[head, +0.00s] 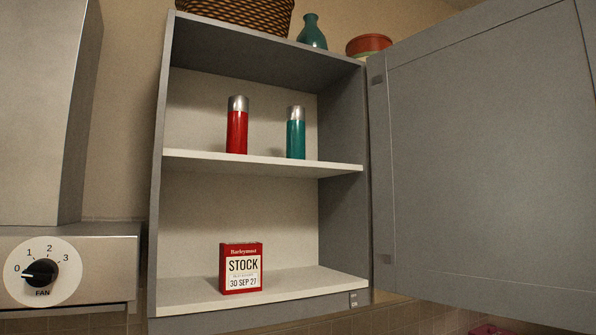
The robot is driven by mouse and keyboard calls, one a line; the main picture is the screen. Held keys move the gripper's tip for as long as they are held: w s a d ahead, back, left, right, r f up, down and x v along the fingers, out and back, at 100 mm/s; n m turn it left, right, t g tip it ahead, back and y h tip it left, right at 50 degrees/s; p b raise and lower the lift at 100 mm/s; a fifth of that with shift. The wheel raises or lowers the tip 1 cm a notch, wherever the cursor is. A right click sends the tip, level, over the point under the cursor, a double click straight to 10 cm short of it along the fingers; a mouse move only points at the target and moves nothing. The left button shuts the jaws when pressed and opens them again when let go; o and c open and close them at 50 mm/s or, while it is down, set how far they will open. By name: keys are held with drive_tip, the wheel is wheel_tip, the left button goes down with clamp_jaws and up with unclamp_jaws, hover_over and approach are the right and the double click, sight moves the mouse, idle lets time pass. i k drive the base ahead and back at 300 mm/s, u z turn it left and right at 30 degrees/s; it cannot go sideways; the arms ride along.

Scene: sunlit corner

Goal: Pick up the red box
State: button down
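The red box (241,269) stands upright on the bottom shelf (305,282) of an open grey wall cabinet. It has a white label reading "STOCK" and "30 SEP 27", with "Barleymoor" or a similar name above it. Its front faces me, and nothing touches it or hides it. My gripper is not in view in the head picture.
The cabinet door (480,150) is swung open on the right. A red canister (237,132) and a teal canister (296,138) stand on the middle shelf (240,162). A basket, teal vase (312,33) and red tin (369,44) sit on top. A fan-knob hood (100,265) is left.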

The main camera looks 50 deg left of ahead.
sight(240, 263)
drive_tip(key=u, duration=1.95)
drive_tip(key=k, duration=0.5)
drive_tip(key=z, duration=0.25)
drive_tip(key=i, duration=1.65)
drive_tip(key=u, duration=0.8)
